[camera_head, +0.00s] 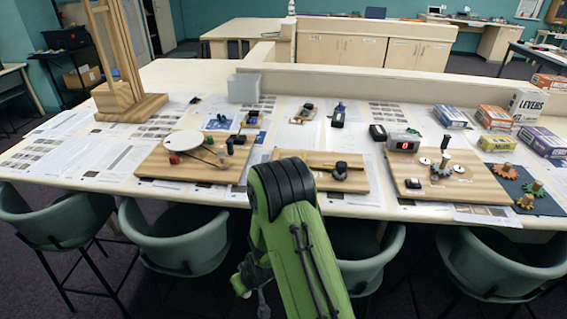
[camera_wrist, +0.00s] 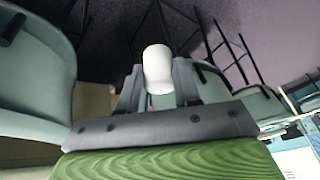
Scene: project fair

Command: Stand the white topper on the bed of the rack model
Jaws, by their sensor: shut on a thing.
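The white topper (camera_wrist: 157,62) is a smooth white piece with a rounded end. It shows in the wrist view between the two fingers of my gripper (camera_wrist: 160,84), which is shut on it. In the head view my green arm reaches down in front of the table, and its end hangs low among the chairs; the topper cannot be made out there. The middle wooden board (camera_head: 290,158), with a yellowish strip and a dark round part, looks like the rack model. It lies on the table, above and beyond my gripper, and my arm covers its lower left part.
A board with a white disc (camera_head: 185,140) lies left, and a gear board with a red display (camera_head: 406,146) lies right. Several teal chairs (camera_head: 172,238) line the table's front edge, close to my gripper. A wooden tower (camera_head: 125,70) and small boxes (camera_head: 496,117) stand on the table.

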